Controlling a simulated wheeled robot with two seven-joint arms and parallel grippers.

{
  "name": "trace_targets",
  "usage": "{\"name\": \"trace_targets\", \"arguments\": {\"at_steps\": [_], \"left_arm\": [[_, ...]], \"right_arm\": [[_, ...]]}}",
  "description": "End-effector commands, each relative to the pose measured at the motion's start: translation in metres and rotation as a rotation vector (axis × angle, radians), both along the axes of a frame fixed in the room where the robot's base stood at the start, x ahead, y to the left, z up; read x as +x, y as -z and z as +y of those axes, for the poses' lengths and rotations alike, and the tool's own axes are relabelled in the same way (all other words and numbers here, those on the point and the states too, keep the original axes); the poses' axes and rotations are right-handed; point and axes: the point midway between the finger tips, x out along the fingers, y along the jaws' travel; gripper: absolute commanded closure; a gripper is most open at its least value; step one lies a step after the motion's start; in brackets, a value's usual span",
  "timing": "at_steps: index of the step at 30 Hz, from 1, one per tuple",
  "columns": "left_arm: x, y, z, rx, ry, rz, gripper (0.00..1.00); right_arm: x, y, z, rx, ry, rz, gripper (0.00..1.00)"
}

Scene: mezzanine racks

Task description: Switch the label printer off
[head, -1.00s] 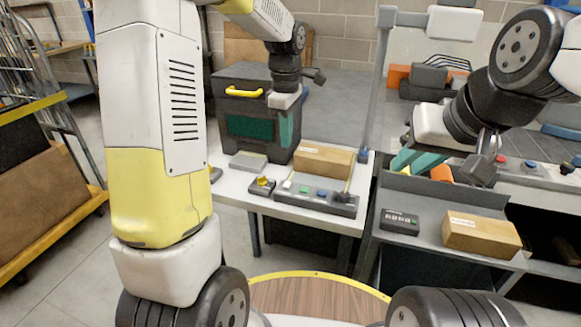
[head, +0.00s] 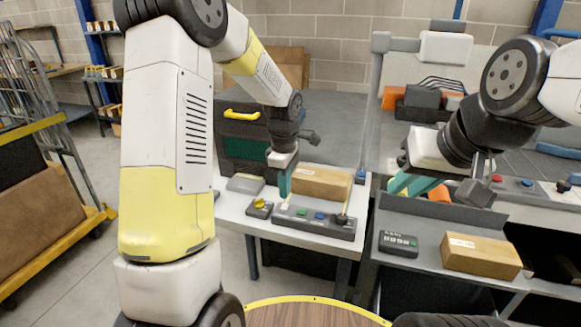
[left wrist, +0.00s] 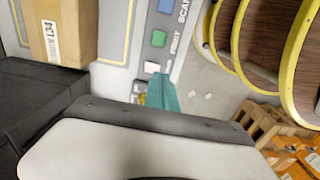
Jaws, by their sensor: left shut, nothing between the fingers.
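A grey control panel (head: 315,222) lies on the white table. It carries a white button (left wrist: 152,67), a green button (left wrist: 158,38) marked PRINT, a blue button (left wrist: 166,6) marked SCAN and a black lever (head: 342,217). A small box with a yellow knob (head: 259,203) sits left of it; the left wrist view shows only a bit of yellow behind my fingers. My left gripper (head: 284,184) is shut and empty, its teal fingertips (left wrist: 165,92) close by the white button; contact cannot be told. My right gripper (head: 410,184) is open above the grey bench. No printer label is readable.
A cardboard box (head: 322,182) lies just behind the panel. A dark case with a yellow handle (head: 242,115) stands behind my left gripper. A grey post (head: 371,120) rises right of the table. A keypad (head: 398,243) and another box (head: 481,256) rest on the grey bench.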

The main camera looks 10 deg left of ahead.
Motion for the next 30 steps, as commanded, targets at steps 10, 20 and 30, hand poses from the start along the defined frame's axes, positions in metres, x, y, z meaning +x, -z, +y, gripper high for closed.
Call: {"name": "trace_targets", "arguments": {"at_steps": [10,20,30], "left_arm": [[0.000,0.044,0.000,0.000,0.000,0.000,1.00],[0.000,0.047,0.000,0.000,0.000,0.000,1.00],[-0.002,0.051,0.000,-0.002,0.001,0.002,1.00]], "right_arm": [[0.000,0.000,0.000,0.000,0.000,0.000,0.77],[0.000,0.000,0.000,0.000,0.000,0.000,0.77],[0.000,0.000,0.000,0.000,0.000,0.000,0.77]]}}
